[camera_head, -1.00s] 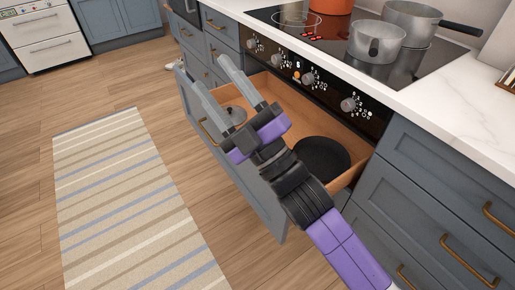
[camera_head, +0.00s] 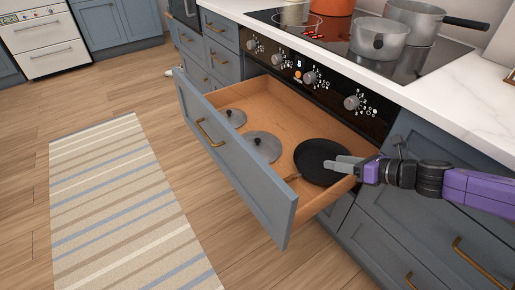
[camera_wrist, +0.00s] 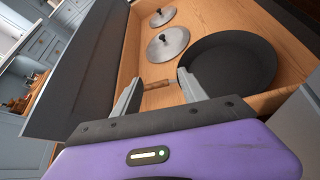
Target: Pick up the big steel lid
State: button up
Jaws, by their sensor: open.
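The big steel lid (camera_head: 263,147) lies flat with its dark knob up in the open drawer, left of a black frying pan (camera_head: 321,160). It also shows in the wrist view (camera_wrist: 172,48), ahead of the fingers. A smaller steel lid (camera_head: 235,118) lies beyond it, and it shows in the wrist view (camera_wrist: 163,16) too. My gripper (camera_head: 345,161) is at the drawer's right end, over the pan's right side in the head view. In the wrist view my gripper (camera_wrist: 158,88) has its fingers wide apart with nothing held between them; the pan's handle (camera_wrist: 158,84) shows beyond the gap.
The drawer's front panel (camera_head: 235,165) and wooden side walls stand around the lids and pan. The cooktop (camera_head: 355,50), with several pots, and the counter overhang the back. A striped rug (camera_head: 125,210) lies on open floor to the left.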

aim_at(267, 145)
jog(key=i+j, duration=0.45)
jog(key=j, duration=0.3)
jog(key=i+j, duration=0.25)
jog(key=j, duration=0.1)
